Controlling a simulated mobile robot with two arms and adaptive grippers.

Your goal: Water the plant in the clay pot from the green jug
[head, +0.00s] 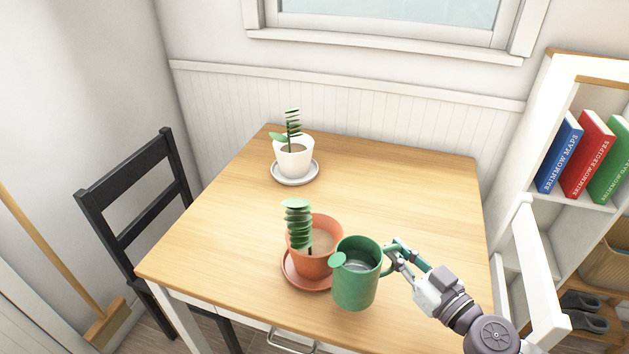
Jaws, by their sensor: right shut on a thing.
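The green jug (354,287) is at the front of the wooden table, just right of the clay pot. It looks upright, with its spout on the left close to the clay pot's rim. My right gripper (392,259) is shut on the jug's handle from the right. The clay pot (312,264) stands on a clay saucer (293,280) and holds soil and a green plant (298,224) with stacked leaves. The jug hides the pot's right side. I cannot tell whether the jug's base touches the table. My left gripper is not in view.
A white pot (294,160) with another plant stands on a white saucer (296,180) at the back of the table (410,185). A black chair (130,215) is at left, a white chair (535,270) at right. The table's back right is clear.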

